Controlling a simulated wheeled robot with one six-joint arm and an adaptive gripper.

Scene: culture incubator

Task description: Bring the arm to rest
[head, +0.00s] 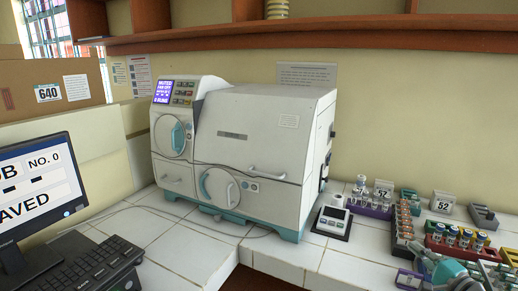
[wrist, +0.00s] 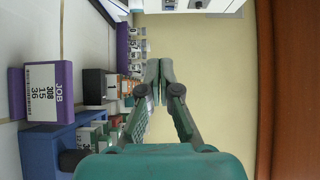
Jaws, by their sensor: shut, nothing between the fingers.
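My gripper (wrist: 160,72) is shut and empty in the wrist view, its two fingertips together. It points along the cream wall, off the bench surface. The racks and a purple job block (wrist: 45,92) lie to its left in that sideways picture. In the head view, a teal and grey part of my arm shows at the lower right, in front of the vial racks. The white incubator (head: 262,140) stands on the tiled bench in the middle of the head view, clear of my arm. Its front doors look shut and its small screen (head: 163,91) is lit.
A red rack (head: 457,250) of vials, a purple rack (head: 372,208) and number cards crowd the bench at right. A small device (head: 333,221) sits beside the incubator. A monitor (head: 38,190) and keyboard (head: 88,270) are at left. A wooden shelf (head: 330,33) runs above.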

